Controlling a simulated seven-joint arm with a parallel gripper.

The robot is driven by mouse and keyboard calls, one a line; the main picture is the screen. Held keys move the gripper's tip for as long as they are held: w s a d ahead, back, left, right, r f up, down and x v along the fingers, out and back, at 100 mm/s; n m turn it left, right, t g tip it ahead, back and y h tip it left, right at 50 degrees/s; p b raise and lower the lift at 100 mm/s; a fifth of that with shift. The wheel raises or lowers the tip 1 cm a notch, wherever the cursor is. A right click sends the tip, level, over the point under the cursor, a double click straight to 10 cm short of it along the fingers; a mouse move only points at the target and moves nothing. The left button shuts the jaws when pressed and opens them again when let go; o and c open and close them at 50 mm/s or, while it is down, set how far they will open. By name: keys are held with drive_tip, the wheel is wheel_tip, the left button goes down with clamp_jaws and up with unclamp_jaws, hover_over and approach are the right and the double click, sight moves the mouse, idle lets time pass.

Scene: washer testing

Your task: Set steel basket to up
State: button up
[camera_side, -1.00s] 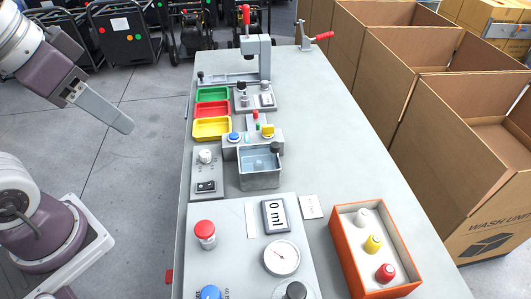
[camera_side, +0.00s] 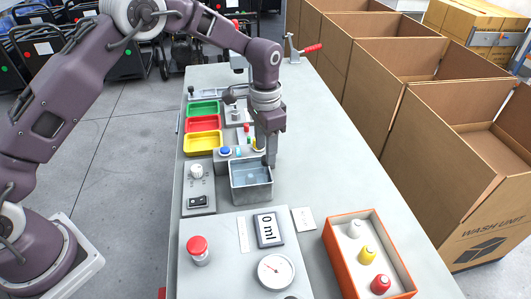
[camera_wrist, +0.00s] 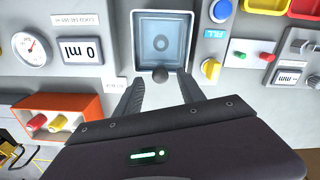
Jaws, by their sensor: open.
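The steel basket (camera_side: 251,185) is a grey, open-topped square box with a bluish inside, at the middle left of the bench. In the wrist view it (camera_wrist: 163,42) is seen from above. A dark round knob (camera_wrist: 160,75) sits at its near edge. My gripper (camera_side: 269,160) points down at the basket's right rear corner in the side view. In the wrist view my gripper (camera_wrist: 160,88) is open, its fingers on either side of and just short of the knob. I cannot tell whether they touch it.
Green, red and yellow trays (camera_side: 202,143) line the bench's left edge. A panel with a red button (camera_side: 198,249), a 0 ml display (camera_side: 268,229) and a gauge (camera_side: 276,270) lies in front. An orange box (camera_side: 370,262) holds bottles.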

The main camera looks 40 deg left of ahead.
wheel_tip(320, 180, down, 2)
drive_tip(key=shift+f, duration=0.15)
clamp_jaws()
idle(1.4)
